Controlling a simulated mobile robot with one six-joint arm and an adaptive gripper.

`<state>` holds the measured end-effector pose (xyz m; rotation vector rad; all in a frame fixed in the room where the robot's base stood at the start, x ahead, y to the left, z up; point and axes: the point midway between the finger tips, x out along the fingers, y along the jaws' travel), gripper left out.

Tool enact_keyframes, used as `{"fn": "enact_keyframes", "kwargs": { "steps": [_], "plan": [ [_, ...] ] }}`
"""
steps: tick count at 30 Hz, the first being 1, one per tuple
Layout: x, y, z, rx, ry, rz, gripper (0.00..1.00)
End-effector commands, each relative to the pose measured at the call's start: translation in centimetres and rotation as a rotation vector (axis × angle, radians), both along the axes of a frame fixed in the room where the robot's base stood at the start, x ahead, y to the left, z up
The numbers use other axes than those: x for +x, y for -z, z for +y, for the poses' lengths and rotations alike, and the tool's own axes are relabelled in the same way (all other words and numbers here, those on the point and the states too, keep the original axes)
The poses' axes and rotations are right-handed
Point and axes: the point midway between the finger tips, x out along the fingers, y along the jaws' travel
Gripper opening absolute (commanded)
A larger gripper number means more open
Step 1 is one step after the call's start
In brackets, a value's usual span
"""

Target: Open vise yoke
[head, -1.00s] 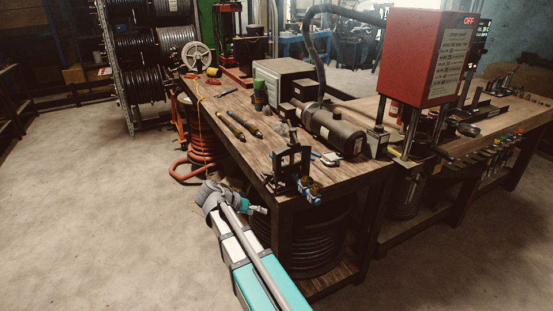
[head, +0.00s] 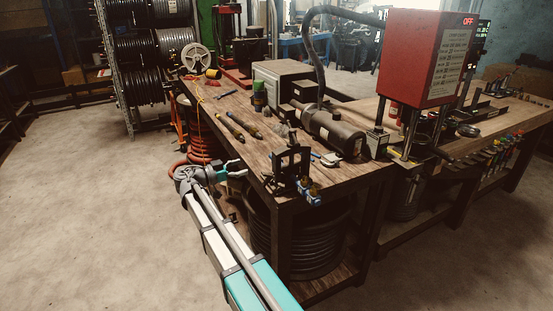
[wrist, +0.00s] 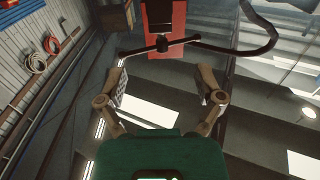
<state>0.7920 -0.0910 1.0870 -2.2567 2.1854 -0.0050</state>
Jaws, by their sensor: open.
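The vise (head: 290,168) is a dark, upright frame at the near corner of the wooden bench, with a crossbar at its top. Whether its yoke is latched is too small to tell. My gripper (head: 240,168) is left of the vise, beside the bench's left edge, apart from the vise and empty. In the wrist view my gripper (wrist: 162,74) shows two fingers spread wide with nothing between them. Beyond them is a red body with a dark bar (wrist: 160,43) across it; I cannot tell which device this is.
The bench (head: 222,98) carries hose pieces (head: 232,127), a green can (head: 259,95) and a dark cylindrical motor (head: 335,131). Brass and blue fittings (head: 310,192) sit at the near corner. A red box (head: 425,55) stands at right. Open floor (head: 90,210) lies left.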

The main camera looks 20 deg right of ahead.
Motion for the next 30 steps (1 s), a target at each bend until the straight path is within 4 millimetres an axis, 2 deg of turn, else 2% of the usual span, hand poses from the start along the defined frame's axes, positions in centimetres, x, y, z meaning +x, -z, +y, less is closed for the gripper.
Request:
{"fn": "enact_keyframes", "kwargs": {
  "steps": [8,14,30],
  "plan": [
    [0.0,0.0,-0.4,0.001,0.0,0.002,0.86],
    [0.0,0.0,-1.9,0.002,0.0,0.002,0.86],
    [0.3,0.0,-9.6,0.002,0.0,0.002,0.86]
  ]
}}
